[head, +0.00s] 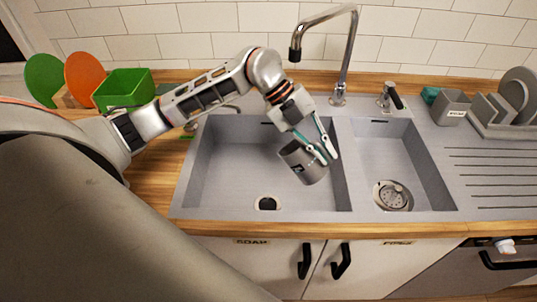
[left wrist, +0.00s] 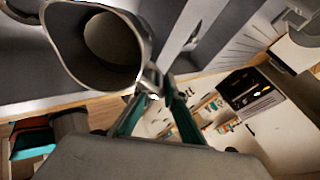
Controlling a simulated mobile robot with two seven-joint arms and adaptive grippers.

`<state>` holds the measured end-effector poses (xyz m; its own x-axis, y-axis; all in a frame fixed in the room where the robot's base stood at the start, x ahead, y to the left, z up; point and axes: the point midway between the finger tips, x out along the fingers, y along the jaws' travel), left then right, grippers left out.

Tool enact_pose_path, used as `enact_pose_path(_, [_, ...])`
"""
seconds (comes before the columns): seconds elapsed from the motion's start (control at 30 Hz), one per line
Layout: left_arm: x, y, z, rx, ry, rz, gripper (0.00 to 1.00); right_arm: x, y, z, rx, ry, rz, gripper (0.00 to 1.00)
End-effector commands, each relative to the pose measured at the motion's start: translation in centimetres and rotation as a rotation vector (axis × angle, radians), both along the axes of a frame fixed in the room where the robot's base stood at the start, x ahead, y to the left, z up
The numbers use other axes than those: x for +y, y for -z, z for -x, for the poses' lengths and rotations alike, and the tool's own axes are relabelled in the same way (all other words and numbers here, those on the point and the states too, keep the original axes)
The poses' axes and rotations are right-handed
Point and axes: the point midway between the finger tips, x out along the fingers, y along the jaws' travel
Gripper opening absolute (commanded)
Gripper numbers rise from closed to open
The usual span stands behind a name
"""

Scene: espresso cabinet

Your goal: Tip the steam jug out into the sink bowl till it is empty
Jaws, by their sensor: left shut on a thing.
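The steam jug (head: 303,166) is a grey metal cup, tilted over the large left sink bowl (head: 235,160), near that bowl's right wall. My left gripper (head: 325,153) is shut on the jug at its right side. In the left wrist view the jug (left wrist: 70,48) shows its open mouth, with a pale brownish round patch inside. I cannot tell whether that patch is liquid or the jug's bottom. The left gripper's fingers (left wrist: 153,92) meet at the jug's handle side there. No pouring stream shows. My right gripper is not in view.
The tap (head: 345,60) arches behind the bowls. A smaller right bowl (head: 390,155) has a strainer. The large bowl's drain (head: 267,203) lies near its front. A green crate (head: 125,88) stands back left, and a rack with grey plates (head: 512,100) back right.

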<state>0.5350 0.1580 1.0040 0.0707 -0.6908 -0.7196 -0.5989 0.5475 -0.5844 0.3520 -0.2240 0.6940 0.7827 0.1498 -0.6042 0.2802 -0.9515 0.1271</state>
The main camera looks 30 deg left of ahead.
Motion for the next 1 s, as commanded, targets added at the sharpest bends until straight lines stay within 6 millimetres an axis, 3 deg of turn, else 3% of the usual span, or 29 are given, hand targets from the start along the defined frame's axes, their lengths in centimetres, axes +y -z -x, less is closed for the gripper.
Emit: enact_pose_path(1.0, [2.1, -3.0, 0.2, -0.027, -0.001, 0.264, 0.00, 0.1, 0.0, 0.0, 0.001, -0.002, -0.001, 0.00])
